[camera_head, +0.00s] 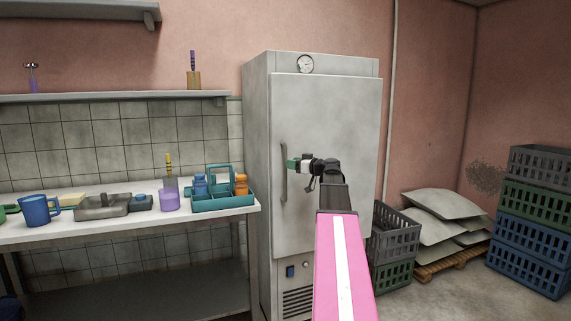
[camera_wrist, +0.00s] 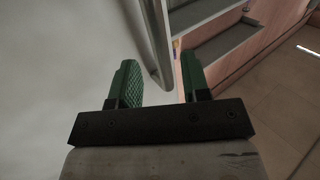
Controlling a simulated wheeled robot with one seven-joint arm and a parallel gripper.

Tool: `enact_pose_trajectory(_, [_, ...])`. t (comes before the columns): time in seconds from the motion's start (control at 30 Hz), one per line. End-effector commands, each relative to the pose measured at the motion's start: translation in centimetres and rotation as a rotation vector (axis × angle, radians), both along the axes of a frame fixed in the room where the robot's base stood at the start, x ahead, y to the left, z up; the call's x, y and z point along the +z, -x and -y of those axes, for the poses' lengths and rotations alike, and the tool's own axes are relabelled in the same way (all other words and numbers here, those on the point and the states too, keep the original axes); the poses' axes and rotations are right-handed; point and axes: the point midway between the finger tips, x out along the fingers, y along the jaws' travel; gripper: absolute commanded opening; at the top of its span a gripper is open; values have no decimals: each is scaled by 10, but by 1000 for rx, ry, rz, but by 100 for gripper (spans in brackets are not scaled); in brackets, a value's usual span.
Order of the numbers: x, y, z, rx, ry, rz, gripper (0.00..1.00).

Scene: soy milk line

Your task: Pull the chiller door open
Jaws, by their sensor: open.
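The chiller (camera_head: 330,120) is a tall grey cabinet with a dial on top, and its door looks shut. Its vertical bar handle (camera_head: 284,180) is on the door's left side. My gripper (camera_head: 291,164) is at the handle's upper-middle part, its green fingertips by the bar. In the wrist view my gripper (camera_wrist: 158,64) is open, with one green finger on each side of the handle (camera_wrist: 158,50) as pictured. I cannot tell whether either finger touches the bar. The pale door surface (camera_wrist: 50,80) fills the left of that view.
A white table (camera_head: 100,225) with a teal caddy (camera_head: 225,203), mugs and a tray stands left of the chiller. Crates (camera_head: 392,240) stand right of it, with sacks on a pallet (camera_head: 450,268) and stacked crates (camera_head: 535,215) beyond. Some floor at the right is bare.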

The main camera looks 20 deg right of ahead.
Motion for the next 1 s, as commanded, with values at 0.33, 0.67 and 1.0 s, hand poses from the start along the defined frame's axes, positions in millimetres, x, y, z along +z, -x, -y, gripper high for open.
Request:
enact_pose_trajectory(0.33, [0,-35,-23,1,0,-1,43])
enact_pose_trajectory(0.67, [-1,-37,-25,0,0,-1,43])
enact_pose_trajectory(1.0, [-1,-37,-25,1,0,-1,0])
